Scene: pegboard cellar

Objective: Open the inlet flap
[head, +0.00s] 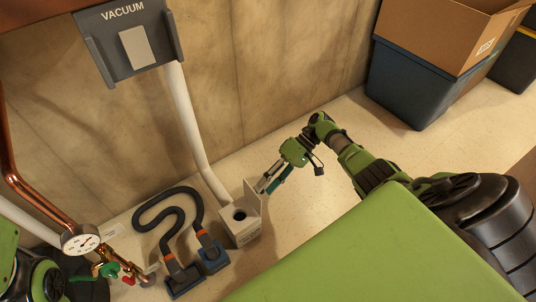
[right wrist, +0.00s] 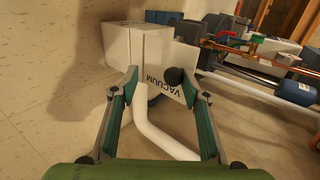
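The white floor inlet box (head: 240,232) stands at the foot of the white pipe, with a dark round hole in its top. Its flap (head: 253,195) stands raised at the box's right rear edge, so the hole is uncovered. My right gripper (head: 264,187) is just right of the flap, its fingertips close to it; whether they touch I cannot tell. In the right wrist view its fingers (right wrist: 164,74) are spread with nothing visibly held, and the white box (right wrist: 124,45) and "VACUUM" lettering lie beyond. My left arm shows at the lower left, but its gripper is out of view.
A grey hose (head: 158,212) with orange-banded ends lies left of the box. The white pipe (head: 188,120) rises to a grey VACUUM panel (head: 126,40). Copper pipe and a gauge (head: 80,240) are at left. A blue bin (head: 405,85) stands back right.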

